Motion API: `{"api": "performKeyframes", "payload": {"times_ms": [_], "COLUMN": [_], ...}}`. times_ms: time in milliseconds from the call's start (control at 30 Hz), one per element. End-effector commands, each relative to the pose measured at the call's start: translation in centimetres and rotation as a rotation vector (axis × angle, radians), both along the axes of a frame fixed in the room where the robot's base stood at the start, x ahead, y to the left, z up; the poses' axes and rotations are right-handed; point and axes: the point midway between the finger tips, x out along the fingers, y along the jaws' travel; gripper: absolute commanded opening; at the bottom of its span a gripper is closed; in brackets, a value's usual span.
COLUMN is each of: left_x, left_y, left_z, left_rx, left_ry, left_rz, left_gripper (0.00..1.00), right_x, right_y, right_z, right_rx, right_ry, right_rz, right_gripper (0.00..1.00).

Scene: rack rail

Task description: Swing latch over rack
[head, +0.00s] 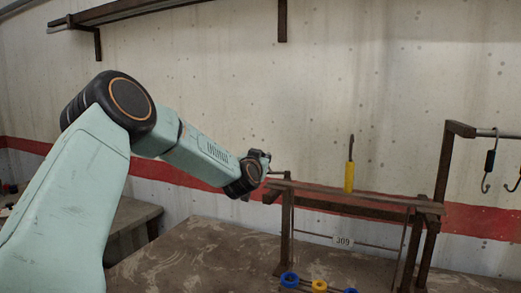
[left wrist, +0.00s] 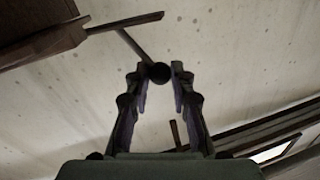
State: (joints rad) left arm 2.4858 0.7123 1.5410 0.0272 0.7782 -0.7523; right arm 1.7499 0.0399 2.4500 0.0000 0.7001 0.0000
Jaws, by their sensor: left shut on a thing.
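The brown metal rack (head: 375,198) stands right of centre in the head view, with a long top rail and a plate reading 309. My left gripper (head: 265,161) is at the rack's left end; in the left wrist view its fingers (left wrist: 160,76) are shut on a dark round knob (left wrist: 159,73). The knob ends a thin bar, which I take for the latch (left wrist: 135,45), running up and left to a rod by brown rack parts (left wrist: 45,40). In the head view the fingers are small and the knob cannot be made out. My right gripper is not in view.
A yellow upright handle (head: 349,177) with a dark tip stands at the rail. Blue and yellow rings (head: 319,285) sit low in front. Hooks (head: 489,165) hang from a bar at right. A shelf (head: 130,12) is high on the wall. A table (head: 135,220) is at left.

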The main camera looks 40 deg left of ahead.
Motion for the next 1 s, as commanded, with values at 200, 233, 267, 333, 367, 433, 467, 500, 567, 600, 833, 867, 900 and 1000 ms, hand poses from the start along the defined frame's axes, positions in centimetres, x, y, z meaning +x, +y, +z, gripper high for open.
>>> {"api": "performKeyframes", "payload": {"times_ms": [200,233,267,333,367,433,467,500,567,600,833,867,900,1000], "left_x": [-0.5,-0.5,-0.6,-0.7,-0.8,-0.8,-0.9,-0.9,-0.9,-0.9,-0.9,-0.9,-0.9,-0.9], "left_y": [-1.0,-1.0,-1.1,-1.2,-1.2,-1.2,-1.2,-1.2,-1.2,-1.2,-1.2,-1.1,-1.1,-1.1], "left_z": [0.2,0.2,0.1,0.0,0.0,-0.1,-0.1,-0.1,-0.2,-0.2,-0.2,-0.2,-0.2,-0.2], "left_rx": [0.005,0.005,0.005,0.006,0.006,0.005,0.005,0.005,0.004,0.004,0.003,0.003,0.003,0.003], "left_ry": [0.010,0.010,0.009,0.010,0.010,0.009,0.008,0.008,0.008,0.008,0.008,0.008,0.007,0.006], "left_rz": [0.107,0.118,0.128,0.147,0.152,0.160,0.162,0.162,0.162,0.162,0.162,0.162,0.162,0.162], "left_gripper": [0.00,0.00,0.00,0.00,0.00,0.00,0.00,0.00,0.00,0.00,0.32,0.35,0.38,0.46], "right_x": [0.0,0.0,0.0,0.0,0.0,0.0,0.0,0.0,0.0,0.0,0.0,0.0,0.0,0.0], "right_y": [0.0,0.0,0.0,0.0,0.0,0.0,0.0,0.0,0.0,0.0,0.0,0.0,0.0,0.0], "right_z": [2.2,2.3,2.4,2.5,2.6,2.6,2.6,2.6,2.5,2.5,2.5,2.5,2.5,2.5], "right_rx": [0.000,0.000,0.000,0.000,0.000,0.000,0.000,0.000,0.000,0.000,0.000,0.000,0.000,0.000], "right_ry": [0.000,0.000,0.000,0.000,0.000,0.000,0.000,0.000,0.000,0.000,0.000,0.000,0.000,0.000], "right_rz": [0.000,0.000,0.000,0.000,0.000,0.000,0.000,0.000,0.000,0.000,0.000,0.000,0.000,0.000], "right_gripper": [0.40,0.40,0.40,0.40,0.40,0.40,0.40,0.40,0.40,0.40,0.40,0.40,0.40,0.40]}}
